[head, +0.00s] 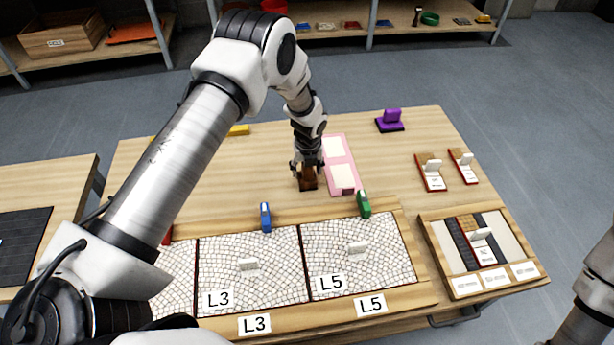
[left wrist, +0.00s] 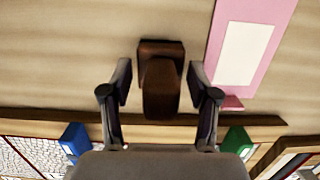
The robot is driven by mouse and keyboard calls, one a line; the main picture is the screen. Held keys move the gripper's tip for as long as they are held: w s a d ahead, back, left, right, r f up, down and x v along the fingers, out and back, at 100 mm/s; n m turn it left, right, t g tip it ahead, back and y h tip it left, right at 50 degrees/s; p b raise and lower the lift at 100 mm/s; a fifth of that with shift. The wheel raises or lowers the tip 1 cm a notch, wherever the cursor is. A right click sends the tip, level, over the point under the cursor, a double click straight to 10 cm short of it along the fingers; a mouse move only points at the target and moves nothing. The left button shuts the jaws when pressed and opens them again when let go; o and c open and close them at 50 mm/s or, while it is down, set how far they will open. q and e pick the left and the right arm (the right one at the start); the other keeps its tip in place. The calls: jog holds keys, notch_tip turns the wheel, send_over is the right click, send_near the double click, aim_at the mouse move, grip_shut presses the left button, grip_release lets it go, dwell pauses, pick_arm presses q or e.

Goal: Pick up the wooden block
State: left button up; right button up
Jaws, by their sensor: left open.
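The wooden block (head: 308,180) is dark brown and stands on the table beside the pink panel, behind the mosaic trays. In the left wrist view the block (left wrist: 161,88) shows a raised upper part on a wider base, between the fingers. My left gripper (head: 307,168) is over the block, pointing down. In the left wrist view its two fingers (left wrist: 160,85) are apart, one on each side of the block, with gaps showing on both sides. My right gripper is not in view; only part of my right arm shows at the lower right edge.
A pink panel (head: 340,150) lies just right of the block. Blue (head: 265,216) and green (head: 364,203) pieces stand at the back edge of the mosaic panels (head: 250,290). A purple piece (head: 391,119) stands at the back right. The table between is mostly clear.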

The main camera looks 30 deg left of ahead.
pick_arm(q)
jog(key=shift+r, duration=0.1)
grip_shut()
notch_tip(320, 180, up, 10)
jog(key=shift+p, duration=0.5)
